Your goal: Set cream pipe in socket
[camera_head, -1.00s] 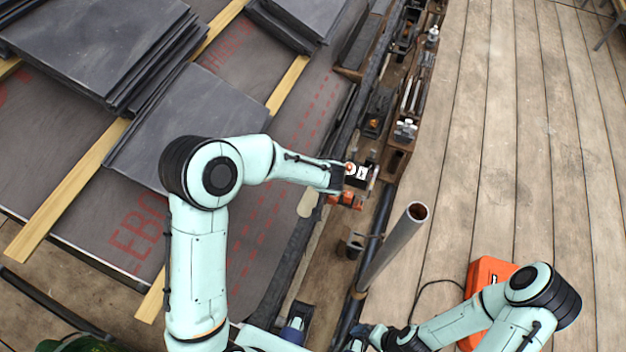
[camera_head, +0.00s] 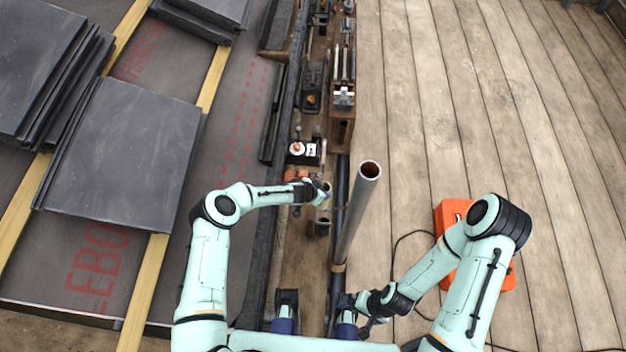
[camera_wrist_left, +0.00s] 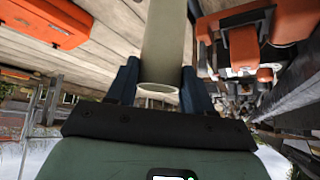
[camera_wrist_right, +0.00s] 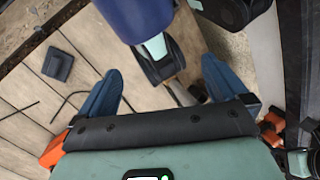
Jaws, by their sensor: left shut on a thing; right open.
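The pipe and holder look apart. My right gripper (camera_wrist_right: 158,88) is open and empty, low near my base. Its fingertips are hard to make out in the head view.
An orange case (camera_head: 447,213) stands on the planks.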

